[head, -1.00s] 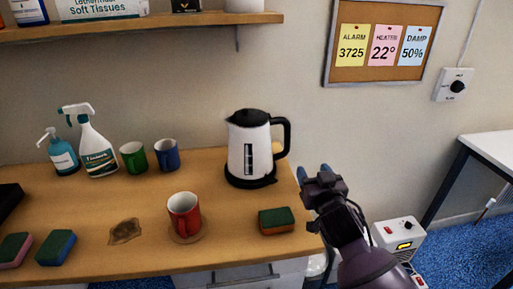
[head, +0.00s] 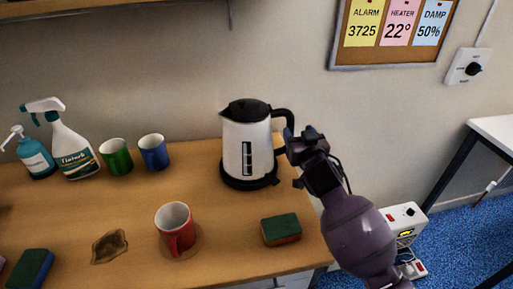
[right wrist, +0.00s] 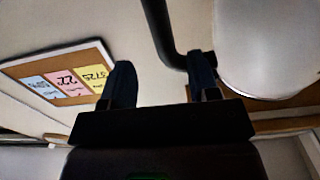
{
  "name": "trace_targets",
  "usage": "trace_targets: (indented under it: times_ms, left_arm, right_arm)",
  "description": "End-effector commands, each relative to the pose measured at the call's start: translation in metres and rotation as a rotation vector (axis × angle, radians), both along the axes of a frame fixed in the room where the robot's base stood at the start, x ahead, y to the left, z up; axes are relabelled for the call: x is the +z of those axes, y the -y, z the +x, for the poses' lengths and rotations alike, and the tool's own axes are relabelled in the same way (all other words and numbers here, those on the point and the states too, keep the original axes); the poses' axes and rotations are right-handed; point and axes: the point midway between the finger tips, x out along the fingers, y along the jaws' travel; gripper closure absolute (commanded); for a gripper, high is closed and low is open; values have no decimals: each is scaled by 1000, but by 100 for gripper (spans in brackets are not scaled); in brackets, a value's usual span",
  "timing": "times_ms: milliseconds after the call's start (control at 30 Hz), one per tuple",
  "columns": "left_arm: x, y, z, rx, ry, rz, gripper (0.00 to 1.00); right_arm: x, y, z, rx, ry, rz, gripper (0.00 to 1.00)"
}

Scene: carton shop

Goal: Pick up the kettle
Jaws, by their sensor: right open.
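The kettle (head: 240,145) is white with a black lid, black base and black handle (head: 289,118). It stands upright on the wooden counter, its handle to the right. My right gripper (head: 299,134) is open and empty, just right of the handle in the head view. In the right wrist view the kettle's white body (right wrist: 275,45) fills the upper right. The black handle (right wrist: 158,25) shows between the two open fingers (right wrist: 163,82) and runs behind the right one; I cannot tell whether they touch. My left gripper is not in view.
On the counter (head: 215,215) are a red mug (head: 174,230) on a coaster, a sponge (head: 281,230), a brown stain (head: 109,246), green (head: 116,157) and blue (head: 153,152) mugs, and a spray bottle (head: 70,145). A shelf (head: 110,22) hangs above. The wall is close behind the kettle.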

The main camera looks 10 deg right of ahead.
Motion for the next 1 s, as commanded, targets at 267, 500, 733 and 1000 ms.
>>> trace_targets:
  times_ms: [267, 500, 733, 1000]
  left_arm:
    - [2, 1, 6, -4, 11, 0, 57]
    - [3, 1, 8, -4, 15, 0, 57]
    - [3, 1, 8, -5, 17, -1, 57]
    - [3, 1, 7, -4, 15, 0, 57]
  right_arm:
    - [-3, -4, 19, 1, 1, -2, 45]
    - [-6, -8, 48, 1, 0, -3, 45]
    - [-7, -8, 57, 1, -1, 0, 45]
    - [-7, -8, 56, 1, -1, 0, 63]
